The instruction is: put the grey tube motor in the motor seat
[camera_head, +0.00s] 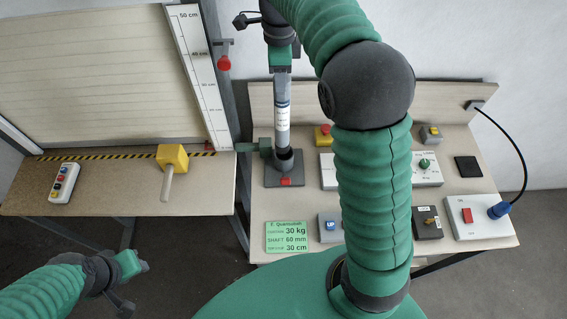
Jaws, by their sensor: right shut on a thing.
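The grey tube motor (283,116) is a slim upright cylinder with a white label. My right gripper (281,66) is shut on its upper end. The motor seat (285,163) is a dark cup on a dark square base with a red piece in front. The motor's lower end overlaps the cup's mouth in the picture. I cannot tell whether it is inside or just above it, or how deep. My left gripper (138,263) is at the lower left, far from the motor. Its finger opening is not clear.
Control boxes, one with a red switch (468,215), fill the bench's right. A green label card (287,236) lies in front. The left bench holds a yellow block with a handle (172,157) and a remote (64,182).

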